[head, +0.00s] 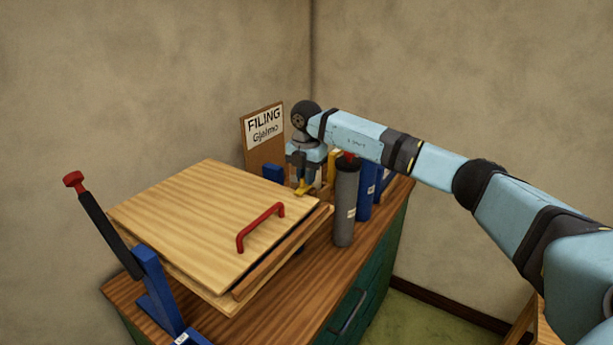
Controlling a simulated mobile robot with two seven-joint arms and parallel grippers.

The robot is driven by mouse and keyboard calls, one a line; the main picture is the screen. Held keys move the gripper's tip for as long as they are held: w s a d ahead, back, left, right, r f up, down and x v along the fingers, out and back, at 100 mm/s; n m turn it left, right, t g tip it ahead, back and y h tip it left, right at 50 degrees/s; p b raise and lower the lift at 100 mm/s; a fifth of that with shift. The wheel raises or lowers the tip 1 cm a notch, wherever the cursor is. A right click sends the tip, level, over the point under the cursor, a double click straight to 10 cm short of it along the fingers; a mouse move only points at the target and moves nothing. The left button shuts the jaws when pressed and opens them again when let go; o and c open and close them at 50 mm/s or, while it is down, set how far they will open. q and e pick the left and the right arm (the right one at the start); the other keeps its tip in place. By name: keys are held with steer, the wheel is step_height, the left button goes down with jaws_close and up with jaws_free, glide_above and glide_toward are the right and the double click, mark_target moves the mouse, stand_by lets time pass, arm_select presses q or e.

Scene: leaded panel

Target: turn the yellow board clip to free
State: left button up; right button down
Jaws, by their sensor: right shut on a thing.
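The yellow board clip (304,189) shows as a small yellow piece at the far right corner of the wooden board (190,220). My right gripper (302,176) comes down over it from above and is shut on it. The fingers hide part of the clip, so its exact angle is hard to tell. The board has a red handle (261,226) on its top near the right edge. My left gripper is not in view.
A grey cylinder with a red top (345,205) stands close to my right gripper, with blue containers (366,190) behind it. A blue stand with a red-tipped black lever (105,230) rises at the left. A "FILING" sign (265,125) stands behind.

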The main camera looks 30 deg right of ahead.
steer(key=n+b, duration=0.1)
steer(key=n, duration=0.3)
steer(key=shift+n, duration=0.4)
steer(key=n, duration=0.3)
steer(key=shift+n+b, duration=0.3)
steer(key=shift+b, duration=0.1)
steer(key=n, duration=0.4)
steer(key=shift+n+b, duration=0.3)
steer(key=shift+b, duration=0.05)
steer(key=shift+n+b, duration=0.3)
steer(key=shift+n, duration=1.8)
steer(key=c, duration=1.2)
jaws_free()
steer(key=shift+o, duration=0.2)
